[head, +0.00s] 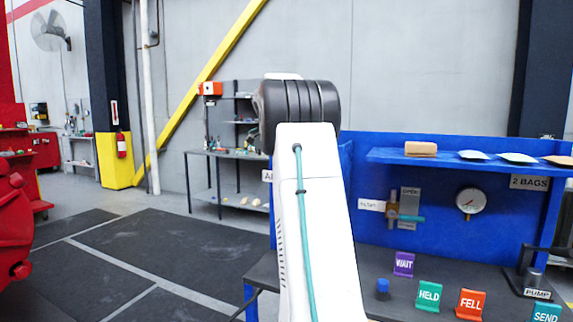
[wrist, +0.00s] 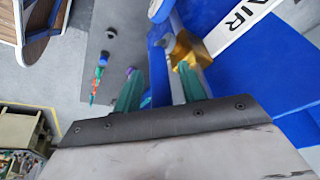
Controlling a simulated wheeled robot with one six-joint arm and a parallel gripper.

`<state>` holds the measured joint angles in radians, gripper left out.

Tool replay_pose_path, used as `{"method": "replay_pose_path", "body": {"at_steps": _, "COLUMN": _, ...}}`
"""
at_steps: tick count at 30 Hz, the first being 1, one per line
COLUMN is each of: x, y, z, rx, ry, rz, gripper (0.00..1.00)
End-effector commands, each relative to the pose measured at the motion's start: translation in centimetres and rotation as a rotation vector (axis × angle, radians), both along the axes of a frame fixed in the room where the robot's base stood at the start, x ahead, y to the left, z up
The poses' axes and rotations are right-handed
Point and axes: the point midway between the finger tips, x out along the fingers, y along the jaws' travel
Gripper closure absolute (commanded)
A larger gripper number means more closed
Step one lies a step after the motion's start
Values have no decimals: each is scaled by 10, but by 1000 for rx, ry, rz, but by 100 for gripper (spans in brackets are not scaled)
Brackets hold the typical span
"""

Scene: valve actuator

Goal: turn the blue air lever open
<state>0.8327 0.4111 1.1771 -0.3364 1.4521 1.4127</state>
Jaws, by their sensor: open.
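In the wrist view, a brass valve body (wrist: 187,50) sits close beyond the tip of my gripper's right finger, beside the white AIR sign (wrist: 238,18). My gripper (wrist: 158,82) is open, its two teal fingers apart. A blue strip shows between the fingers; I cannot tell whether it is the air lever or part of the blue stand. Nothing is clearly held, and contact with the valve cannot be judged. In the head view my arm hides my gripper and the air valve; only the edge of the AIR sign (head: 267,176) shows left of the arm.
Right of my arm, the blue panel (head: 440,240) carries another brass valve (head: 392,209) with a teal handle, and a round gauge (head: 470,201). Below, a dark bench holds purple WAIT (head: 404,264), green HELD (head: 429,296) and orange FELL (head: 471,304) signs. Open floor lies left.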

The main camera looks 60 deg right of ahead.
Motion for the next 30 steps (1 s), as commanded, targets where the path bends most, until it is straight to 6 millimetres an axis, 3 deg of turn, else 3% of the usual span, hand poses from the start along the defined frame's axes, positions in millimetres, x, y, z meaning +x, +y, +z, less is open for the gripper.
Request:
{"method": "replay_pose_path", "body": {"at_steps": 15, "x": 12, "y": 20, "z": 66, "rx": -1, "ry": -1, "rz": 0, "gripper": 59}}
{"method": "replay_pose_path", "body": {"at_steps": 30, "x": 13, "y": 23, "z": 73, "rx": 1, "ry": 1, "rz": 0, "gripper": 59}}
